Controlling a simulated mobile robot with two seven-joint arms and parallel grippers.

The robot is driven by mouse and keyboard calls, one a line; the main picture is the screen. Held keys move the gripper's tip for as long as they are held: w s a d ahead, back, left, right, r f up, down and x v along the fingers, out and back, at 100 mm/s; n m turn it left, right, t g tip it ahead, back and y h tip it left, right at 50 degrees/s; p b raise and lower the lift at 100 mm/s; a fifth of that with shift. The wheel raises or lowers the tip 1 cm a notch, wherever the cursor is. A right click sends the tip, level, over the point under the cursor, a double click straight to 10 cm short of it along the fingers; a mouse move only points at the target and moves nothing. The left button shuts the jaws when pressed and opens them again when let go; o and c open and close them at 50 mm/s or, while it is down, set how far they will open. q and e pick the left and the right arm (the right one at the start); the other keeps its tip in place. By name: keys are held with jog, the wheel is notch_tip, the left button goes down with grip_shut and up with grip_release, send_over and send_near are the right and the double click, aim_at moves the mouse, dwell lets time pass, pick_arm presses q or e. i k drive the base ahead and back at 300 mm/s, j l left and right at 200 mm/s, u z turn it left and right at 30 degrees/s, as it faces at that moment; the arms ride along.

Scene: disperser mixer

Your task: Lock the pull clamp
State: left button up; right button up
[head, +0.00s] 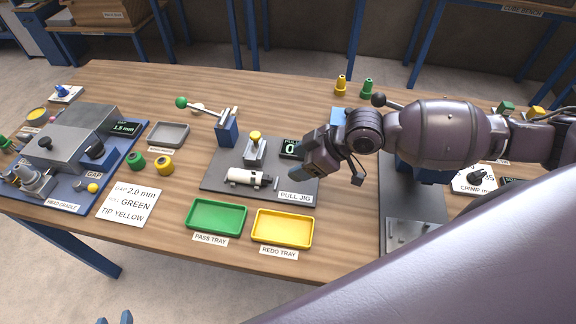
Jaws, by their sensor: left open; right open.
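The pull jig (217,184) is a dark grey plate near the middle of the table. A grey clamp block (255,152) with a yellow knob (255,136) on top stands on it; I cannot tell its lock state. A white cylinder (243,176) with dark end parts lies in front of the block. My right gripper (300,172) is open, over the plate's right side, right of the clamp and apart from the knob. Its arm hides part of the jig's right side.
A green pass tray (217,232) and yellow redo tray (283,246) sit in front of the jig. A blue post (227,130) with a green-knobbed lever (181,102) stands behind left. A blue head cradle board (65,195) is at left.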

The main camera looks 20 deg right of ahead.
aim_at(254, 136)
jog(key=k, duration=1)
